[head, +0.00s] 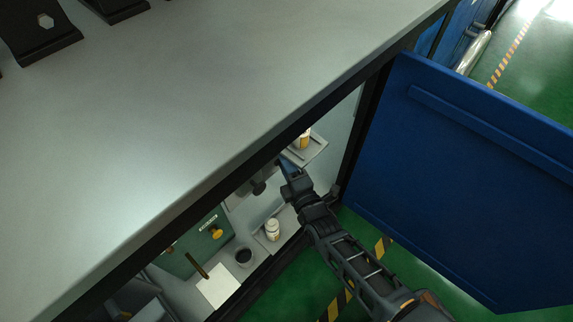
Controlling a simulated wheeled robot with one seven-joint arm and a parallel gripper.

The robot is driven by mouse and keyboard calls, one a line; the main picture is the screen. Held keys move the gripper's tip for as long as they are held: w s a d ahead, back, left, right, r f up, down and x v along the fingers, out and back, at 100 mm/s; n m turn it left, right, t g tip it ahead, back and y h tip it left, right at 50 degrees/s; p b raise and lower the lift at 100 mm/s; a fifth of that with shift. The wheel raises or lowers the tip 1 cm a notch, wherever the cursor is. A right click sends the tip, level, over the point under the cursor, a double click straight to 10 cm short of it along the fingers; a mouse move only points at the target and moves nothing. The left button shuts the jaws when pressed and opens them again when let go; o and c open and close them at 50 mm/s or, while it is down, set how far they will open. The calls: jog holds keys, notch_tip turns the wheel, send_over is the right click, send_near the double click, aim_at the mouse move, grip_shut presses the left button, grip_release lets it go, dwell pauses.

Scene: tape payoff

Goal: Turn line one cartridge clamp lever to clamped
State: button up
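My gripper (283,168) is at the end of my dark arm, which reaches in through the opening below the grey top. It is small and dark here, and I cannot tell whether its fingers are open or shut. A dark knob-like part (258,187) shows just left of it on a pale surface. I cannot tell whether this is the clamp lever, or whether my gripper touches it. No lever marked line one or clamped can be made out.
A blue door (470,180) stands open at the right. A grey worktop (170,110) covers the upper left. Another bottle (303,141) stands on a small shelf (314,153).

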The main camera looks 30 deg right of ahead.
grip_shut()
jog(key=shift+f, duration=0.15)
dwell(0.5)
